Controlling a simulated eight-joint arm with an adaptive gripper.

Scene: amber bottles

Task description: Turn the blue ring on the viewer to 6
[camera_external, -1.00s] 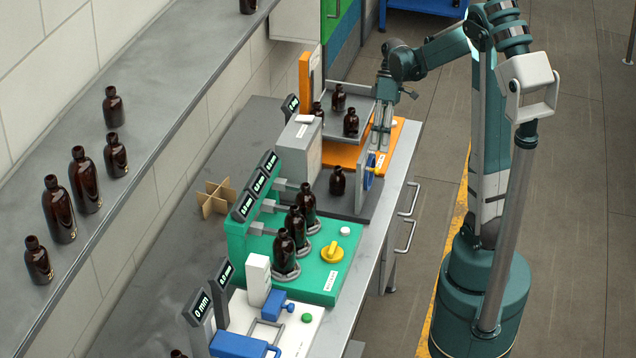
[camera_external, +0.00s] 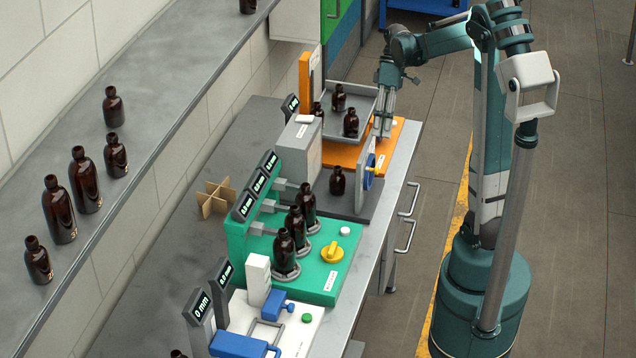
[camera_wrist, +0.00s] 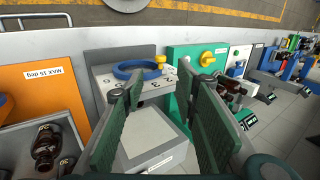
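The viewer is a grey box (camera_wrist: 150,135) with an upright front plate (camera_wrist: 105,92). The blue ring (camera_wrist: 128,70) is on the plate's outer face, and it also shows in the external view (camera_external: 368,178). A yellow knob (camera_wrist: 160,62) sits at the ring's right side in the wrist view. Numbers are printed along the plate's top edge, with a 6 near its left end; which number the knob marks, I cannot tell. My gripper (camera_wrist: 160,88) points down above the viewer with its green-padded fingers apart and nothing between them.
An orange station (camera_wrist: 40,82) with a tray of amber bottles (camera_external: 351,122) is on one side of the viewer. A green station (camera_external: 335,270) with a yellow knob and several bottles is on the other. One bottle (camera_external: 337,181) stands by the viewer. The aisle side is open.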

